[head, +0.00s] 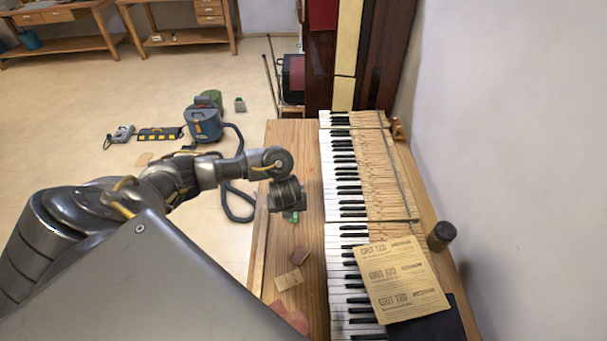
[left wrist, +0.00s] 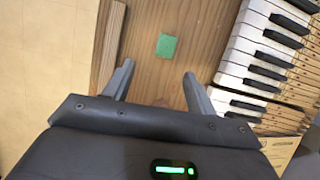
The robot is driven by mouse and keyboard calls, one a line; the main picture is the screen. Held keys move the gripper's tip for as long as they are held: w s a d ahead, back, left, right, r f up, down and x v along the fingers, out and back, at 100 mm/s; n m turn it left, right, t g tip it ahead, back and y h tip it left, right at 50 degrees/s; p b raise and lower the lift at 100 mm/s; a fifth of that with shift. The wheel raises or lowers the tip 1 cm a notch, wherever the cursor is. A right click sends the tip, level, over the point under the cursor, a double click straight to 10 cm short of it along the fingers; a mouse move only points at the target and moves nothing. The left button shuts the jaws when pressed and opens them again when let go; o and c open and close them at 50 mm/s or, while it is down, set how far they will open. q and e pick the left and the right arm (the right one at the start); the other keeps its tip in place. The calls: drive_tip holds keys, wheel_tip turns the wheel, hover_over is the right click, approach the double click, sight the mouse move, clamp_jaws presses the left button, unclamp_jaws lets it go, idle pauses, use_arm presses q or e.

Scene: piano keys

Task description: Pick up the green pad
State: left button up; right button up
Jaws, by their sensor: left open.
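The green pad (left wrist: 166,46) is a small flat green rectangle lying on the wooden bench top in the left wrist view. My left gripper (left wrist: 157,72) is open and empty, its two fingers apart. In that view the pad shows just beyond the fingertips, roughly between their lines, and apart from them. In the head view my left gripper (head: 287,205) points down over the bench, left of the keys. A bit of green shows at its lower end there; I cannot tell if it is the pad. My right gripper is not in view.
Piano keys (head: 345,170) run along the wooden bench (head: 303,238), right of my gripper. Sandpaper sheets marked "GRIT 120" (head: 398,278) lie over the near keys. A dark jar (head: 441,236) stands at the right. Small blocks (head: 289,280) lie nearer on the bench. A wall closes the right side.

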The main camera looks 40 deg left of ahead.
use_arm(q)
drive_tip(key=f+b, duration=0.1)
drive_tip(key=w+f+b, duration=0.1)
drive_tip(key=b, duration=0.1)
drive_tip(key=w+f+b, duration=0.1)
drive_tip(key=f, duration=0.1)
drive_tip(key=shift+b, duration=0.3)
drive_tip(key=shift+w+a+f, duration=0.2)
drive_tip(key=shift+f, duration=0.05)
drive_tip(key=shift+a, duration=0.1)
drive_tip(key=shift+b+x, duration=1.05)
drive_tip(key=shift+x, duration=1.6)
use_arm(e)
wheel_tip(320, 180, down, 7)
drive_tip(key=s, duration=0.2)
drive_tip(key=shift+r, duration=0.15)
use_arm(q)
drive_tip(key=shift+r, duration=0.1)
drive_tip(key=shift+c, duration=0.2)
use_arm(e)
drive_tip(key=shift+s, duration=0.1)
